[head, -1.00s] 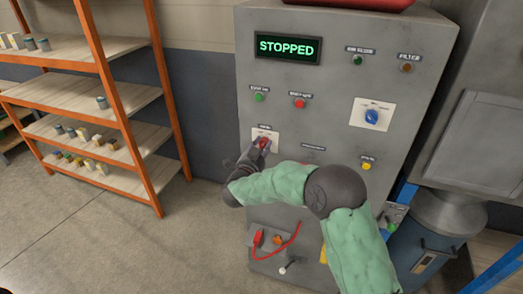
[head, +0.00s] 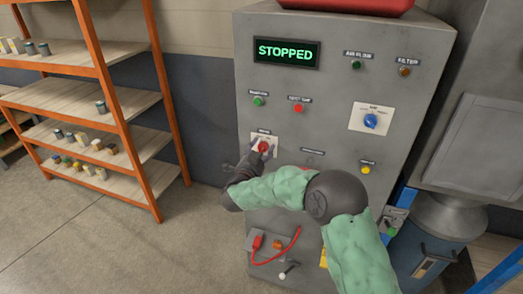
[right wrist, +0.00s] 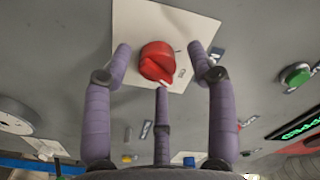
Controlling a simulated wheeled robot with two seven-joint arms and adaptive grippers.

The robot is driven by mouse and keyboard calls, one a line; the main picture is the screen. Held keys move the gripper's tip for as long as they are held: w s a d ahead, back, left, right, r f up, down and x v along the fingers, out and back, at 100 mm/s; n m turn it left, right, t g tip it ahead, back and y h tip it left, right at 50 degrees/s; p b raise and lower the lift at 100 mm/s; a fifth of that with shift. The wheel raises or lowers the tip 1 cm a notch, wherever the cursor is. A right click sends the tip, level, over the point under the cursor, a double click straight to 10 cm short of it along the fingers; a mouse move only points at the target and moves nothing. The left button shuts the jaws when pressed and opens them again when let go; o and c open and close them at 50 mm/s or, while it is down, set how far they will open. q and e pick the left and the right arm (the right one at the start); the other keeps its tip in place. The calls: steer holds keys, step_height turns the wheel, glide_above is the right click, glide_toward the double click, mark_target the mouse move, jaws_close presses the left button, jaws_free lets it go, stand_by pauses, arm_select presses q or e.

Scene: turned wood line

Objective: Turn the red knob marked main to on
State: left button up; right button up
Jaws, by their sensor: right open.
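The red knob (head: 264,146) sits on a white plate on the grey cabinet's front, with a small label above it. In the right wrist view, the red knob (right wrist: 157,62) has a ridge with a pale mark pointing down and slightly right; the plate's lettering is too small to read. My right gripper (head: 256,154) is at the knob, reaching from below. Its purple fingers are open, two on either side of the knob and one below, with visible gaps; I cannot tell any contact. My left gripper is not in view.
The cabinet display (head: 287,52) reads STOPPED. Around the knob are a green button (head: 258,101), a red button (head: 298,108) and a blue knob (head: 370,121). Below hang a red plug and cable (head: 285,252). An orange shelf (head: 118,110) stands left, with open floor between.

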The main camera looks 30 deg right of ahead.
steer(key=v, duration=1.2)
steer(key=shift+d, duration=0.1)
steer(key=a+f+n+y, duration=0.3)
steer(key=f+y, duration=0.1)
steer(key=f, duration=0.5)
steer(key=a+f+n+g+y, duration=0.1)
steer(key=a+f+n+y, duration=0.25)
steer(key=f, duration=0.55)
steer(key=a+f+n+y, duration=0.3)
steer(key=f+n+y, duration=0.1)
steer(key=f, duration=0.5)
steer(key=s+a+f+n+g+y, duration=0.3)
steer(key=s+a+f+g, duration=0.1)
steer(key=s+f, duration=0.7)
steer(key=shift+s+a+g, duration=0.25)
steer(key=shift+a+g, duration=0.15)
steer(key=shift+a, duration=0.4)
steer(key=s+a+f+n+g+y, duration=0.1)
steer(key=s+f, duration=0.1)
steer(key=s, duration=0.3)
steer(key=s+a+f+g+y, duration=0.1)
steer(key=s+a+g, duration=0.1)
steer(key=s, duration=0.3)
steer(key=s+a+f+n+g+y, duration=0.1)
steer(key=s+f+g, duration=0.1)
steer(key=s, duration=0.3)
steer(key=shift+a+f+n, duration=0.3)
steer(key=shift+n, duration=0.05)
steer(key=shift+c, duration=0.3)
